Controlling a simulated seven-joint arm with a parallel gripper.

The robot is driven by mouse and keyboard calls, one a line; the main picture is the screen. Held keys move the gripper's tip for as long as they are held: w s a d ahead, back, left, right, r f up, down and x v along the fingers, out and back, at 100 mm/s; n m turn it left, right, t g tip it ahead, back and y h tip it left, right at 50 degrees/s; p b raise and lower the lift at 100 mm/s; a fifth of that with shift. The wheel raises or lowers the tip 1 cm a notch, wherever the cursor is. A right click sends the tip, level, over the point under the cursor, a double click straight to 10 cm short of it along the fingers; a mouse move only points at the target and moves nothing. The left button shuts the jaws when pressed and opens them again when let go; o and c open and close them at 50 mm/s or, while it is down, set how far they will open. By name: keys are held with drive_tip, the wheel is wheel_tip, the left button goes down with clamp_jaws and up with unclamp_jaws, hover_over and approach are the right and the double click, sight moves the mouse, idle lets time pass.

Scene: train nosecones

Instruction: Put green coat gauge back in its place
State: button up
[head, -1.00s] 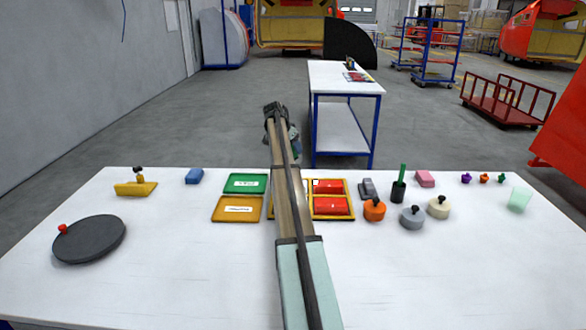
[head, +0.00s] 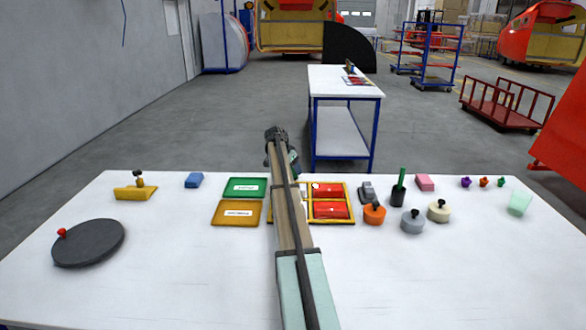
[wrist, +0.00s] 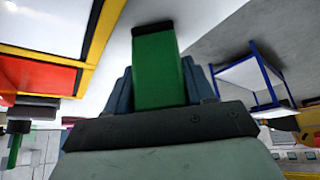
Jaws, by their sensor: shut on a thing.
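The green coat gauge (wrist: 158,65) is a green block with a dark end. In the wrist view it stands out from between the jaws of my gripper (wrist: 160,95), which is shut on it. In the head view my gripper (head: 292,160) is small and mostly hidden by my own arm, near the far edge of the white table. A yellow-framed tray (head: 353,203) with red blocks lies beside the arm, partly covered by it. Its yellow edge also shows at the left of the wrist view (wrist: 102,35).
A green tray (head: 232,187) and an orange tray (head: 226,213) lie left of the arm. An orange knobbed weight (head: 374,215), a grey one (head: 412,222) and a dark cup (head: 398,194) stand to the right. A dark disc (head: 90,244) lies at left. The table front is clear.

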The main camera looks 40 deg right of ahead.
drive_tip(key=shift+f, duration=0.1)
drive_tip(key=o, duration=1.1)
drive_tip(key=shift+o, duration=0.2)
drive_tip(key=v, duration=1.2)
drive_tip(key=shift+o, duration=0.2)
